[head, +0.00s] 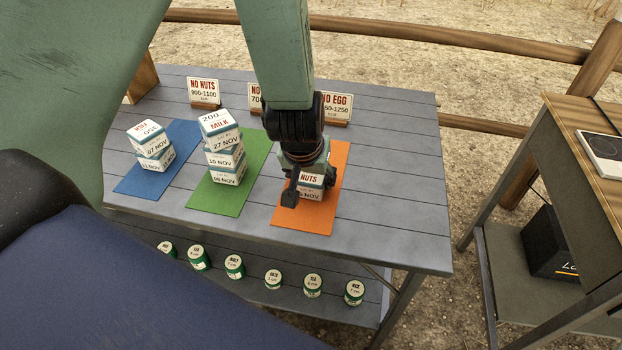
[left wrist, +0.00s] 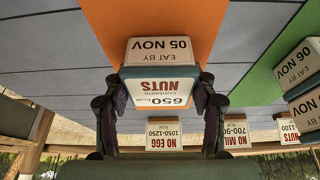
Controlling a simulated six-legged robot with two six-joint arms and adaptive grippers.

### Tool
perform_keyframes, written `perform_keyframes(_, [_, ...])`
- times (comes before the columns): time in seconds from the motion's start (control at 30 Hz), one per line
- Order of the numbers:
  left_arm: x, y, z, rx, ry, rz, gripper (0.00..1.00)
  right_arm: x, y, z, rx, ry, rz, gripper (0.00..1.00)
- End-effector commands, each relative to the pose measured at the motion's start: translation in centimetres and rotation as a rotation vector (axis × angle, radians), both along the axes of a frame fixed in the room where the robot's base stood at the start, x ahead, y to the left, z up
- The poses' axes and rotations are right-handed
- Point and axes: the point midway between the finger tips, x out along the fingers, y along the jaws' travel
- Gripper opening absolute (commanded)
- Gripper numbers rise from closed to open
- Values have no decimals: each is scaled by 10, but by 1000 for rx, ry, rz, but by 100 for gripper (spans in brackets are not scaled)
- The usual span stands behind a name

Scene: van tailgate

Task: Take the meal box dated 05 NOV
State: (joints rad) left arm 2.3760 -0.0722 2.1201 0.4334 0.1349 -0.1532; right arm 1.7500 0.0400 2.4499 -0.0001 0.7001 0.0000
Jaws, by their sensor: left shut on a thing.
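The meal box marked NUTS (head: 311,194) is at the orange mat (head: 288,217), with its lower edge appearing to rest there. In the left wrist view, upside down, the same box (left wrist: 163,50) reads EAT BY 05 NOV, with 650 and NUTS on its top. My left gripper (head: 304,184) comes down from above and is shut on this box. In the left wrist view its fingers (left wrist: 160,104) stand on two opposite sides of the box. Part of the box is hidden behind the gripper in the head view. My right gripper is not in view.
A stack of boxes (head: 224,161) stands on the green mat (head: 251,174), close left. Another stack (head: 153,157) stands on the blue mat (head: 132,184). Signs, including NO EGG (head: 337,107), line the back. Several green tins (head: 234,267) sit on the lower shelf. The table's right side is clear.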

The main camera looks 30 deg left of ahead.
Motion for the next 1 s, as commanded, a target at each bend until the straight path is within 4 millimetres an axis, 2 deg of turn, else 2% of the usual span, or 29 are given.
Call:
perform_keyframes(0.03, [0, 0, 0, 0, 0, 0, 42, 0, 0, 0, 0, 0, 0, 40])
perform_keyframes(0.3, [0, 0, 0, 0, -1, 0, 20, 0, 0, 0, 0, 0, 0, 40])
perform_keyframes(0.67, [1, 0, 5, 1, -2, -1, 20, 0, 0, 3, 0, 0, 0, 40])
perform_keyframes(0.77, [1, 0, 13, 0, -2, 0, 20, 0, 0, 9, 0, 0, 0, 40])
perform_keyframes(1.0, [1, 0, 43, 0, -2, 0, 20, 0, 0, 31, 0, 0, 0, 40])
